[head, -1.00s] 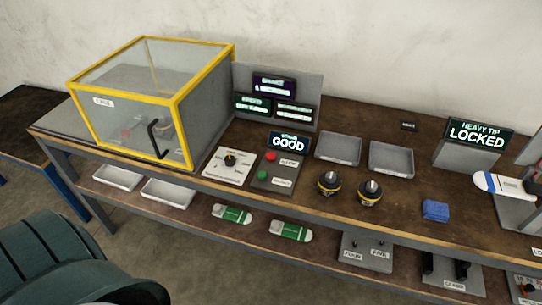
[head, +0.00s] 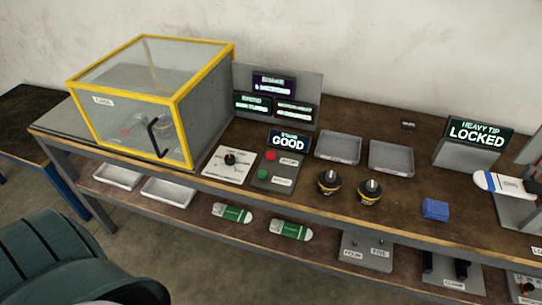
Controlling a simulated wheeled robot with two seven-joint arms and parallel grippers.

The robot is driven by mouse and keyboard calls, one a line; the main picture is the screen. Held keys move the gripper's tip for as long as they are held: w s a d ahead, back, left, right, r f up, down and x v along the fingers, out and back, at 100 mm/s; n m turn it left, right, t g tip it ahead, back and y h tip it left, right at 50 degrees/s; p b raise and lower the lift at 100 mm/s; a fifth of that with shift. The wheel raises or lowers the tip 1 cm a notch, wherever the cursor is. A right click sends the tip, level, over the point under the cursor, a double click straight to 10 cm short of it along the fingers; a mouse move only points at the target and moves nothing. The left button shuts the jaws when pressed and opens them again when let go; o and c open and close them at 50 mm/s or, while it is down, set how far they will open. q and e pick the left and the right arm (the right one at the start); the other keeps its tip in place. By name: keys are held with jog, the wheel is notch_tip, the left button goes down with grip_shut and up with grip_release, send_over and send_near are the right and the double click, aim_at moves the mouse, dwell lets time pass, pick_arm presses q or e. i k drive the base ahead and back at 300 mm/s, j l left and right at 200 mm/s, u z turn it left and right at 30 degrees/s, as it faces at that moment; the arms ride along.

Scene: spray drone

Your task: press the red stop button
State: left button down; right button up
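The red stop button (head: 271,156) sits on a grey control box (head: 274,173) on the bench, right of the yellow-framed cage. A green button (head: 263,174) is below it on the same box. A small label is beside each button. Neither gripper is in the head view. Nothing covers the red button.
The clear cage (head: 150,100) with a black handle stands left. A dial panel (head: 229,166) is beside the button box, a lit "GOOD" sign (head: 289,141) behind it. A dark green ribbed object (head: 60,262) is bottom left.

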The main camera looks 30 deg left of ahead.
aim_at(270, 155)
jog(key=u, duration=1.6)
jog(key=i+l, duration=0.25)
jog(key=i, duration=0.15)
jog(key=i+l, duration=0.25)
jog(key=i, duration=0.1)
